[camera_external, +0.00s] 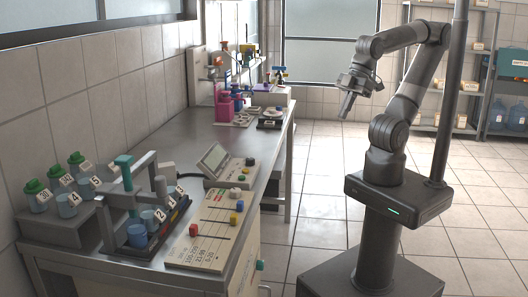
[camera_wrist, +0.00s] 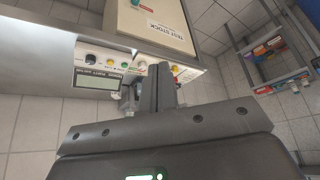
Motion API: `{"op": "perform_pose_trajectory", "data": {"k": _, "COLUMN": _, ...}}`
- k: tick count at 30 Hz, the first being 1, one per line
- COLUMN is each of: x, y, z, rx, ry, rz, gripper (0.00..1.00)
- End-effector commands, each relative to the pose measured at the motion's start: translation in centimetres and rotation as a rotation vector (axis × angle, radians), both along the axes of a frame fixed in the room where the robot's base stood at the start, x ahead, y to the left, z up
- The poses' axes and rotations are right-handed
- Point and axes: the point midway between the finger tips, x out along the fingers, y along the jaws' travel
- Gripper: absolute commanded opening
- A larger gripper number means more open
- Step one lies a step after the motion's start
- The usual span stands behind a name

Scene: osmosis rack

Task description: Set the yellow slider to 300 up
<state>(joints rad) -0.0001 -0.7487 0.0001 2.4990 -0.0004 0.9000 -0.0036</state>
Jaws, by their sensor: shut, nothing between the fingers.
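The yellow slider (camera_external: 239,205) sits near the far right end of its track on the cream slider panel (camera_external: 205,250), at the front of the bench. A blue slider (camera_external: 233,219), a red slider (camera_external: 193,230) and a white knob (camera_external: 235,193) are on the same panel. The printed scale is too small to read. My gripper (camera_external: 345,115) hangs in the air to the right of the bench, well apart from the panel. Its fingers (camera_wrist: 161,75) are together and empty in the wrist view.
A device with a display (camera_external: 215,157) stands just behind the panel. A rack with cups (camera_external: 138,236) and a raised frame stands to its left. Green-capped bottles (camera_external: 38,192) are at the far left. Purple and pink labware (camera_external: 225,105) is farther back.

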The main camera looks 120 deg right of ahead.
Motion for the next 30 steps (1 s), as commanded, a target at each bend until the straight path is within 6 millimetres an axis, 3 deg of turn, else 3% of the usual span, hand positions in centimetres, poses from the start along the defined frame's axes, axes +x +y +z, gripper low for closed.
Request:
{"op": "perform_pose_trajectory", "data": {"k": 8, "x": 2.8, "y": 0.2, "z": 0.7, "rx": -0.112, "ry": 0.040, "rz": 0.178, "gripper": 0.00}}
{"op": "perform_pose_trajectory", "data": {"k": 19, "x": 10.8, "y": 1.1, "z": 1.2, "rx": -0.382, "ry": 0.142, "rz": 0.681, "gripper": 0.00}}
{"op": "perform_pose_trajectory", "data": {"k": 30, "x": 19.2, "y": 2.8, "z": -0.9, "rx": -0.602, "ry": 0.242, "rz": 1.214, "gripper": 0.00}}
